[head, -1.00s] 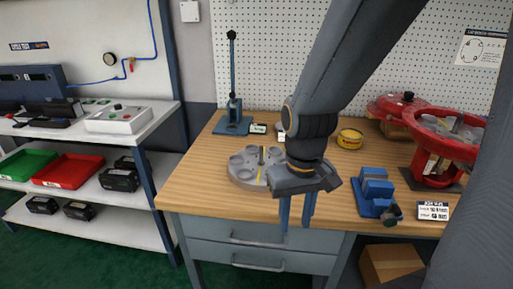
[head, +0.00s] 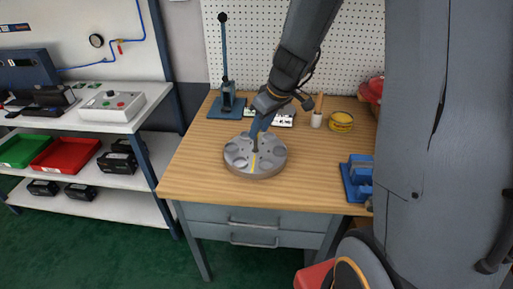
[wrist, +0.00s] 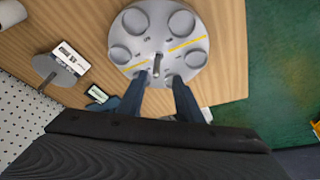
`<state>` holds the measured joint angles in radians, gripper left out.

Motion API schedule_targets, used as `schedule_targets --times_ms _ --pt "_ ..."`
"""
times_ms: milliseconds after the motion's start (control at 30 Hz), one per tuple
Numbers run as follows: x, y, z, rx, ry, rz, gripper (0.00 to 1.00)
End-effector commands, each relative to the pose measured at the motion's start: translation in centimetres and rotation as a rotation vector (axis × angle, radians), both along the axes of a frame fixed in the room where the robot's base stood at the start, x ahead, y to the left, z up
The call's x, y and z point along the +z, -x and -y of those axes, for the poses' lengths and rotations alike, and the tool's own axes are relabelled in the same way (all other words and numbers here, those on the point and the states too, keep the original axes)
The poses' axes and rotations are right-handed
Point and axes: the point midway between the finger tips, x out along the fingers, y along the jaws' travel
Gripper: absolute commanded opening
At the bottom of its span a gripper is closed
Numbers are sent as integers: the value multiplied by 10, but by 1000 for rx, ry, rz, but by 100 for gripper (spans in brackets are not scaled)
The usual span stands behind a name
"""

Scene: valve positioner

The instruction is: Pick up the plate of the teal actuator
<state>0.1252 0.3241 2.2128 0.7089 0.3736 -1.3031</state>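No teal actuator can be made out. A round grey disc (head: 240,163) with shallow round pockets, a yellow line and an upright centre post lies on the bench; the wrist view shows it (wrist: 183,60) from above. My gripper (head: 257,136) points down over the disc. In the wrist view its two blue fingers (wrist: 158,78) are apart, with the post between or just beyond their tips; contact cannot be told. Behind the disc is a white label plate (wrist: 68,57) beside a small grey round piece with a stem (wrist: 54,71). A small dark-and-light card (wrist: 97,93) lies nearer the fingers.
A blue lever press (head: 227,105) stands at the back left. A white cup (head: 316,119) and a yellow tin (head: 341,121) are behind right. A blue vise (head: 358,178) is at the right, partly hidden by my body. The bench front left is clear.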

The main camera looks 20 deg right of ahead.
Motion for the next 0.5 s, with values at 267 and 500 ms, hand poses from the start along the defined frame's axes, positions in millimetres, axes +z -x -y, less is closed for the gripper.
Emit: schedule_targets --times_ms 267,500 --pt "-24 -8 -5 4 0 -2 32" --pt "-48 -19 -4 2 0 -4 32"
